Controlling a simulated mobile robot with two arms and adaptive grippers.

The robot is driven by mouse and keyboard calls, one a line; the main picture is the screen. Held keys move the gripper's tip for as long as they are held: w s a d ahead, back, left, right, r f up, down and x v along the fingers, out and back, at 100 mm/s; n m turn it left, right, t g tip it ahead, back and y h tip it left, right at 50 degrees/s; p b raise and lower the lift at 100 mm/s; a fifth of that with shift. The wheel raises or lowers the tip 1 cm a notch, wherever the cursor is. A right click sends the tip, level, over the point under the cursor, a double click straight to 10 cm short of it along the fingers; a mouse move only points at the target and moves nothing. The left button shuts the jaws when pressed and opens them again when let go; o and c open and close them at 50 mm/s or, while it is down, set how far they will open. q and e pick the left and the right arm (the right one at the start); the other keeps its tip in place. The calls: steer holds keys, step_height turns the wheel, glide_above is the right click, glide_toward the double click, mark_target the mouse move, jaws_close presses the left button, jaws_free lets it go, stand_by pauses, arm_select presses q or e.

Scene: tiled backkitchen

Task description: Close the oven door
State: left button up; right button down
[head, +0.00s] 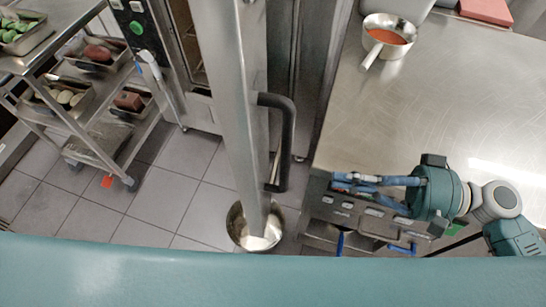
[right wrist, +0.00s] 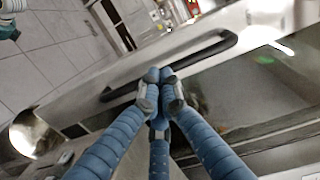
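The oven door (head: 238,110) stands open, seen nearly edge-on from above in the head view as a long steel panel reaching out from the oven. Its black bar handle (head: 289,140) is on the right face. My right gripper (head: 338,180) is to the right of the handle, its blue fingers pointing left over the counter's front edge, apart from the handle. In the right wrist view its fingertips (right wrist: 160,78) are drawn together with nothing seen between them, and the handle (right wrist: 215,48) shows behind them. My left gripper is not in view.
A steel counter (head: 440,100) with a saucepan (head: 386,38) of red food stands on the right. A metal pot (head: 240,234) is on the floor under the door's near end. A trolley (head: 125,150) with food trays stands left. Tiled floor (head: 165,190) is clear between.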

steer(key=r, duration=0.1)
steer(key=p, duration=0.5)
glide_toward(257, 157)
steer(key=a, duration=0.5)
steer(key=shift+w+a+r, duration=0.2)
steer(key=shift+w+a, duration=0.1)
steer(key=shift+w, duration=0.1)
steer(key=shift+w+a+f, duration=0.1)
steer(key=shift+a+f, duration=0.15)
steer(key=shift+a, duration=0.45)
